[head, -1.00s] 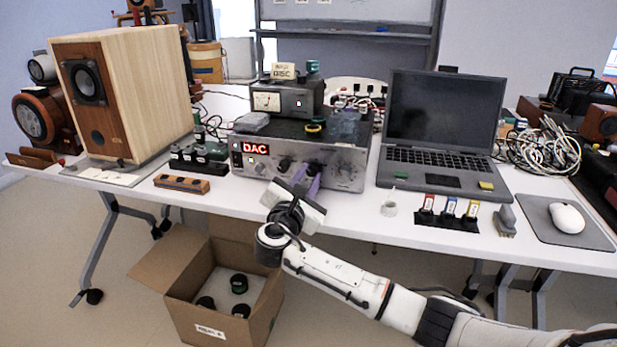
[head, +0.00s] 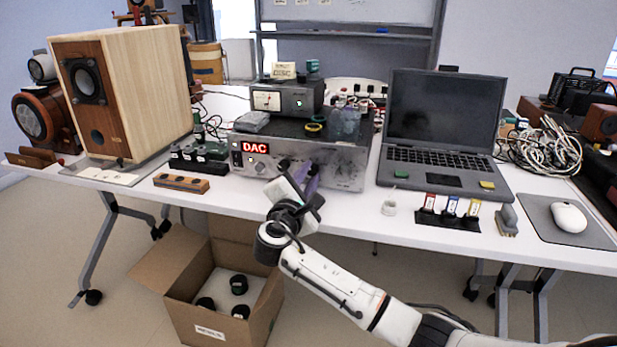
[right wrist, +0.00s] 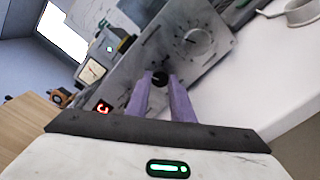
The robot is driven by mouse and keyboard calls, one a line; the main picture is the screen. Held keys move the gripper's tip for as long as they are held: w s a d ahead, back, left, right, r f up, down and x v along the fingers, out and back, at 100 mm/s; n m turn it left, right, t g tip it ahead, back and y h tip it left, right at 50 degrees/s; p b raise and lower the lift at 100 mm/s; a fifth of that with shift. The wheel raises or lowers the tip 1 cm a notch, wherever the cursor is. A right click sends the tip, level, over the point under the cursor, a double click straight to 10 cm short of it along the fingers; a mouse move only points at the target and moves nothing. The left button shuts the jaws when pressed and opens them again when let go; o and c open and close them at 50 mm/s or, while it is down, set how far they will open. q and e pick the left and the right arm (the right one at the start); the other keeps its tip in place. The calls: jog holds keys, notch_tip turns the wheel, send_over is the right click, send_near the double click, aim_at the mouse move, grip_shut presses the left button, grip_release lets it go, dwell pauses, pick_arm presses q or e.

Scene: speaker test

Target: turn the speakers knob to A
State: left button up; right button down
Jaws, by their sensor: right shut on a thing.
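The amplifier (head: 345,178) is a grey metal unit with a red lit DAC label, standing at the middle of the table. My right gripper (head: 308,172) is at its front panel, with purple fingers pointing at it. In the right wrist view a small dark knob (right wrist: 160,78) sits between the tips of the right gripper (right wrist: 158,84), which is shut on it. Fingers hide this knob in the head view. Another dark knob (head: 284,165) is just left of the fingers. A larger dial (right wrist: 193,38) shows farther along the panel. Knob lettering is too small to read. My left gripper is not seen.
A meter box (head: 290,98) stands on the amplifier. A laptop (head: 440,135) is to the right, and a wooden speaker (head: 150,95) to the left. A small white ring-shaped object (head: 389,206) lies near the front edge. An open cardboard box (head: 190,318) is on the floor.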

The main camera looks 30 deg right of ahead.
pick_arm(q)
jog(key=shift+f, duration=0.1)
pick_arm(e)
jog(key=c, duration=1.5)
grip_release()
jog(key=shift+c, duration=0.2)
jog(key=shift+s+a, duration=0.1)
jog(key=shift+a, duration=0.05)
pick_arm(q)
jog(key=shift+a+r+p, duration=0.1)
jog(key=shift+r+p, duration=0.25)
jog(key=shift+p, duration=0.5)
pick_arm(e)
jog(key=v, duration=1)
jog(key=shift+s, duration=0.1)
